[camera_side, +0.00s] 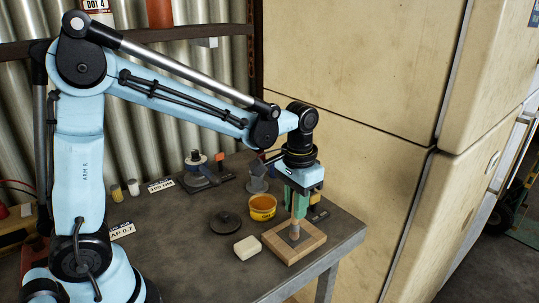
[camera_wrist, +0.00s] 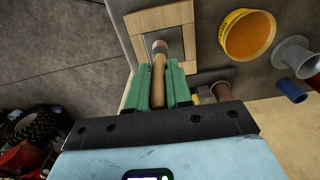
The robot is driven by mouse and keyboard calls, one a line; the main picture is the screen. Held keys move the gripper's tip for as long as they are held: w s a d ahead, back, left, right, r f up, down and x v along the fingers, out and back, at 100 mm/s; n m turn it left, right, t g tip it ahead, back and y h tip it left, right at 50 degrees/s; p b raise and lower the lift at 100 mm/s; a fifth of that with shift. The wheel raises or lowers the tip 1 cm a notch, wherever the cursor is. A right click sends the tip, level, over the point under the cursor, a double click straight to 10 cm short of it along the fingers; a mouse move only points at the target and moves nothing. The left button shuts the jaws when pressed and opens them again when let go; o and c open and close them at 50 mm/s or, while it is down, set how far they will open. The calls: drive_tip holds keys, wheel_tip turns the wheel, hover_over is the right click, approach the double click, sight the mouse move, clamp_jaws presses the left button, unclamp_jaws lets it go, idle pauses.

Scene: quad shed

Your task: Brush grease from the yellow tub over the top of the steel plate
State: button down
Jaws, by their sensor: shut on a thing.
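My gripper (camera_side: 300,205) has green fingers and is shut on the wooden handle of a brush (camera_wrist: 159,75). The brush points down, and its tip is at the steel plate (camera_side: 294,234); I cannot tell whether it touches. The grey plate sits in a wooden frame (camera_side: 279,248) near the table's right front corner, and the frame also shows in the wrist view (camera_wrist: 150,18). The yellow tub (camera_side: 262,208) of amber grease stands just behind and left of the frame. It shows at the upper right in the wrist view (camera_wrist: 247,34).
A pale block (camera_side: 247,248) and a dark round disc (camera_side: 225,222) lie left of the frame. A grey flanged piece (camera_side: 256,181) stands behind the tub. A blue cylinder (camera_wrist: 291,91) lies near it. A large cream cabinet (camera_side: 350,120) rises close behind the table's right side.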

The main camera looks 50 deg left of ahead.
drive_tip(key=shift+w, duration=2)
drive_tip(key=shift+s+f, duration=0.1)
drive_tip(key=shift+s, duration=3.15)
drive_tip(key=shift+s+a, duration=0.1)
drive_tip(key=shift+a, duration=0.55)
drive_tip(key=shift+w, duration=3.35)
drive_tip(key=shift+s, duration=3.3)
wheel_tip(320, 180, up, 8)
